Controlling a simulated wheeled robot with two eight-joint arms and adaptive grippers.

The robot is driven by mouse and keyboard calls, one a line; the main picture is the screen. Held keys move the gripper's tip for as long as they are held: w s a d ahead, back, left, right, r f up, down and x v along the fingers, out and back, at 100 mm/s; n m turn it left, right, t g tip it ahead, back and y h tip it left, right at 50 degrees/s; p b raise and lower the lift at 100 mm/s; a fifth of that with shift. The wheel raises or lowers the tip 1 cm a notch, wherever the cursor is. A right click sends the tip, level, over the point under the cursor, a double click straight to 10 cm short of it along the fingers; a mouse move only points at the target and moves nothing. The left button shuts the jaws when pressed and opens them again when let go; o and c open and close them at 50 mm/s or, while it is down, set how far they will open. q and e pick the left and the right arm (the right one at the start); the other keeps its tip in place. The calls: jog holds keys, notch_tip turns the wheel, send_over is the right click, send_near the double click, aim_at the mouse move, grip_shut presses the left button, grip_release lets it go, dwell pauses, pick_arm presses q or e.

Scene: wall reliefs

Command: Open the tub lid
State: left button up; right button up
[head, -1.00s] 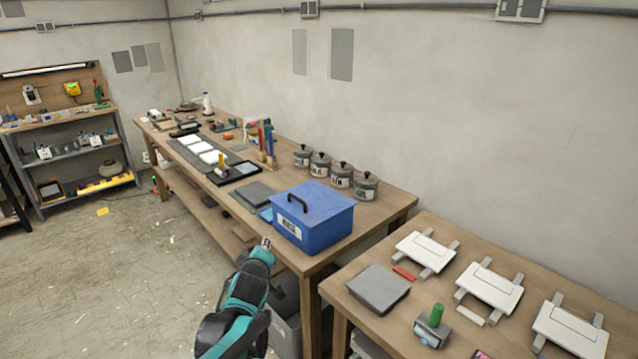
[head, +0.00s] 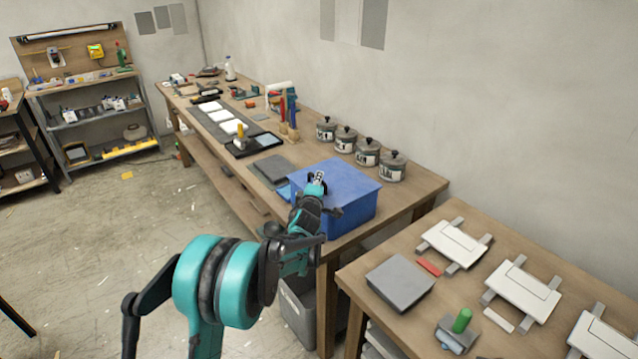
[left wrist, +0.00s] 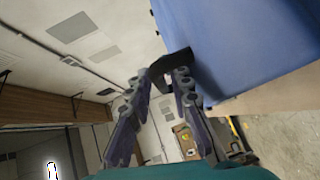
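The tub is a blue box (head: 352,212) with a flat blue lid (head: 350,178), standing at the near end of the long wooden bench. The lid looks closed. My left gripper (head: 318,177) is over the lid's left part in the head view and hides the handle there. In the left wrist view, the black arched handle (left wrist: 174,64) stands out from the blue lid (left wrist: 225,40), at the tips of my left gripper (left wrist: 163,76). The two fingers are apart, with the handle at or between their tips. I cannot tell whether they touch it. My right gripper is not in view.
Several lidded grey pots (head: 366,153) stand behind the tub along the wall. Grey flat slabs (head: 272,168) lie left of it. A second table (head: 405,262) on the right holds white panels (head: 452,243) and a grey block (head: 400,282). A grey bin (head: 298,305) is under the bench.

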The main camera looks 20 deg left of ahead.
pick_arm(q)
jog(key=shift+w, duration=0.45)
grip_shut()
